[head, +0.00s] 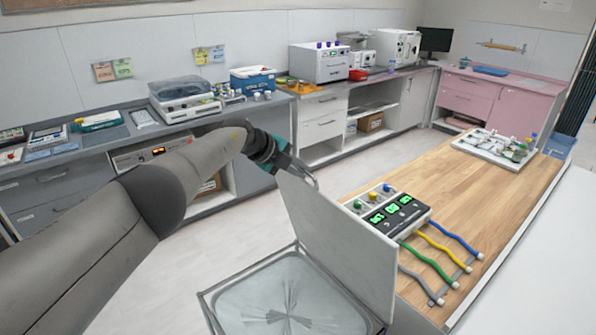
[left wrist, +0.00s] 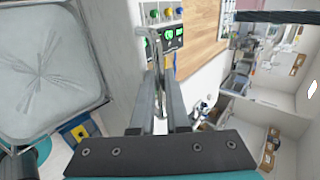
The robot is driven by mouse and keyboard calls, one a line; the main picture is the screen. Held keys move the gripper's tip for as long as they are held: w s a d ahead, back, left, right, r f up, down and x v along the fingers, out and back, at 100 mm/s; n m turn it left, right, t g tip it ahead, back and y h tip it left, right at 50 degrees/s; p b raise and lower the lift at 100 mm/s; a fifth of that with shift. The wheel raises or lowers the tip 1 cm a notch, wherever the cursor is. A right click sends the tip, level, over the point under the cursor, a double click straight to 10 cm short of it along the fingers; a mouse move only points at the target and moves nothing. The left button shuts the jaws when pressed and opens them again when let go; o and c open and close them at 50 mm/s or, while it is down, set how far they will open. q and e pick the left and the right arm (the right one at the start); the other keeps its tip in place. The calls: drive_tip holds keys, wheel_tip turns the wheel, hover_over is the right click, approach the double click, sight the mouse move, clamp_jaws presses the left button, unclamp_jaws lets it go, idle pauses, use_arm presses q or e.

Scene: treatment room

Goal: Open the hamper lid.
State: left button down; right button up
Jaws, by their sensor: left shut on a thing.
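The hamper lid (head: 335,240) is a flat pale panel that stands raised, nearly upright, along the right side of the hamper. The hamper's opening shows below it with a clear crinkled liner (head: 285,300) inside a thin metal rim (head: 222,281). My left gripper (head: 312,180) is at the lid's upper edge. In the left wrist view its two fingers (left wrist: 160,105) are shut on a bent metal handle (left wrist: 150,45), with the lid (left wrist: 110,40) beside it and the liner (left wrist: 40,70) at the left. My right gripper is not in view.
A wooden-topped table (head: 460,190) stands right behind the lid, with a display box (head: 388,208), coloured cables and a white tray (head: 495,147) on it. A grey counter (head: 130,140) with devices runs along the wall. Light floor (head: 215,255) is clear left of the hamper.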

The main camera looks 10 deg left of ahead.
use_arm(q)
drive_tip(key=shift+d+f, duration=0.2)
drive_tip(key=shift+f, duration=0.05)
idle(0.3)
